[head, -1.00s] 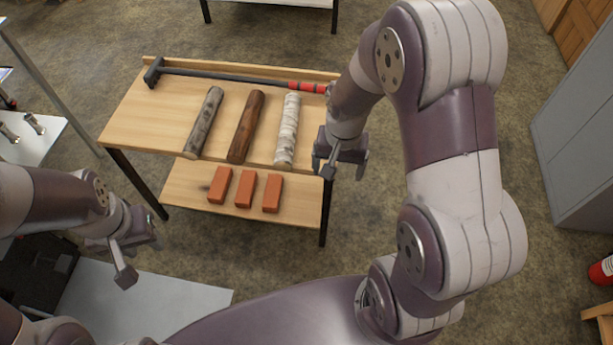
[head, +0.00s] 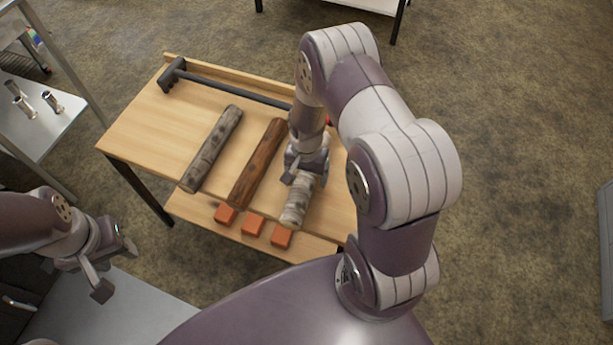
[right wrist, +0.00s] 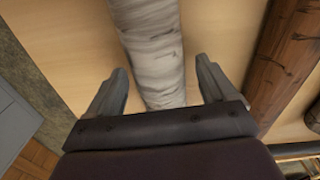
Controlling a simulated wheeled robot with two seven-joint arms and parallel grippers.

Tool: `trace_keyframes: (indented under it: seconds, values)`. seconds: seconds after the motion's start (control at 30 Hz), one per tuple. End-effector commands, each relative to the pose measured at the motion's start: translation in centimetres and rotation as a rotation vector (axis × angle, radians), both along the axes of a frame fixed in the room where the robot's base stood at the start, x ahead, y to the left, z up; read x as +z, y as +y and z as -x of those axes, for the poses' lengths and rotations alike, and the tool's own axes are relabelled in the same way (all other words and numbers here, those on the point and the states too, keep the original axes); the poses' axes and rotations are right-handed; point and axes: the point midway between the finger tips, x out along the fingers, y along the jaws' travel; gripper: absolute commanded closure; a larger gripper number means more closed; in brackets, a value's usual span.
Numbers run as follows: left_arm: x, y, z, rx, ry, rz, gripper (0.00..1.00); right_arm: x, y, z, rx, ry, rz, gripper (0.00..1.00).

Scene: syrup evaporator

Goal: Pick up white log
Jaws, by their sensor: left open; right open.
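The white log (head: 297,205) lies on the wooden table's top, the rightmost of three logs. My right gripper (head: 305,172) is over it in the head view and hides its upper part. In the right wrist view the white log (right wrist: 155,50) runs between the two open fingers of my right gripper (right wrist: 160,90), with a gap on each side. I cannot tell how far the fingers are above the table. My left gripper (head: 112,270) is open and empty at the lower left, away from the table.
The brown log (head: 257,165) lies just left of the white log; it also shows in the right wrist view (right wrist: 285,60). A grey log (head: 212,150) is further left. A long-handled black tool (head: 230,90) lies along the back. Orange bricks (head: 253,224) sit on the lower shelf.

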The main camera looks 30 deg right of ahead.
Motion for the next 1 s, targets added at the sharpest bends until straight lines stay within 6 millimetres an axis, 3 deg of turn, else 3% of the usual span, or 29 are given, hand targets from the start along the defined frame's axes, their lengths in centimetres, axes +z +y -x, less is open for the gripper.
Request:
trace_keyframes:
  seconds: [0.1, 0.3, 0.33, 0.67, 0.9, 1.0]
  values:
    - [0.0, 0.0, 0.0, 0.000, 0.000, 0.000, 0.56, 0.1, 0.0, 0.0, 0.000, 0.000, 0.000, 0.16]
    - [0.0, 0.0, 0.0, 0.000, 0.000, 0.000, 0.56, 0.1, 0.0, 0.0, 0.000, 0.000, 0.000, 0.81]
    - [0.0, 0.0, 0.0, 0.000, 0.000, 0.000, 0.56, 0.1, 0.0, 0.0, 0.000, 0.000, 0.000, 0.87]
    - [0.2, 0.0, 0.0, 0.000, 0.000, 0.000, 0.56, 0.8, 0.0, -0.1, 0.000, -0.004, 0.001, 0.88]
    - [1.1, 0.0, 0.0, 0.000, 0.000, 0.000, 0.56, 4.7, 0.0, -0.2, 0.000, -0.006, 0.001, 0.88]
    - [1.5, 0.0, 0.0, 0.000, 0.000, 0.000, 0.56, 5.9, -0.7, 2.1, -0.002, -0.001, 0.000, 0.88]
